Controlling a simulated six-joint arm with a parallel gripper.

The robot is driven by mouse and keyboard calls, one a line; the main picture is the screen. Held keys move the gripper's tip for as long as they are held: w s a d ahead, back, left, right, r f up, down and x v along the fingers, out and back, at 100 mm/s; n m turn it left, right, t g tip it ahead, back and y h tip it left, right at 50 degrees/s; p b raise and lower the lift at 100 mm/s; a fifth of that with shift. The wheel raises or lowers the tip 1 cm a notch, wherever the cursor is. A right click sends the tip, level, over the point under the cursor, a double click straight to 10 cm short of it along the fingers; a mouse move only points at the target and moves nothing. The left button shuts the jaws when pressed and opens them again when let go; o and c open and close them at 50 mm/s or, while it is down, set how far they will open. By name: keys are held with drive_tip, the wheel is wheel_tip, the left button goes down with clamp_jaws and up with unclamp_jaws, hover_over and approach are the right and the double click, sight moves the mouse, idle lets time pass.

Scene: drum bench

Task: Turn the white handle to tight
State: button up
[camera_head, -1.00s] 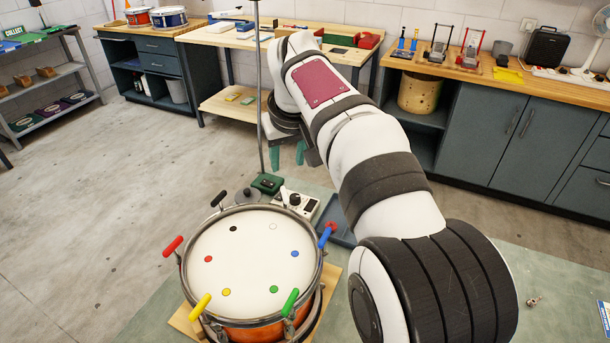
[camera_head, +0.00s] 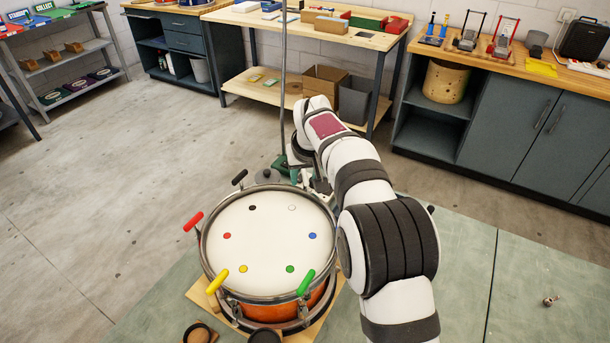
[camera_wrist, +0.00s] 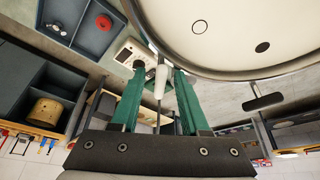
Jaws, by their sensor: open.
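The drum (camera_head: 265,222) stands on a wooden board, with coloured dots on its head and handles around its rim. The white handle (camera_wrist: 161,82) shows in the wrist view at the drum's edge, near the white dot. My gripper (camera_wrist: 159,75) has two green fingers, open, one on each side of the white handle. I cannot tell whether either finger touches it. In the head view my gripper (camera_head: 288,166) is partly visible behind the drum's far edge, and my arm hides the white handle. Red (camera_head: 193,221), yellow (camera_head: 217,281), green (camera_head: 306,283) and black (camera_head: 239,177) handles show.
A white device with a dial (camera_wrist: 130,55) lies beside the drum, close to my gripper. A thin upright pole (camera_head: 283,90) stands behind the drum. Cabinets (camera_head: 530,125) and a workbench (camera_head: 330,35) line the back. The floor at left is clear.

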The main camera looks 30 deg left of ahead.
drive_tip(key=shift+c, duration=0.3)
clamp_jaws()
drive_tip(key=m+h, duration=0.1)
drive_tip(key=m, duration=0.2)
drive_tip(key=m+h, duration=0.1)
drive_tip(key=m, duration=0.2)
drive_tip(key=shift+t, duration=0.4)
drive_tip(key=m+h, duration=0.2)
drive_tip(key=m, duration=0.3)
drive_tip(key=shift+w+r, duration=0.1)
drive_tip(key=shift+w, duration=0.05)
drive_tip(key=shift+m, duration=0.6)
drive_tip(key=shift+h, duration=0.3)
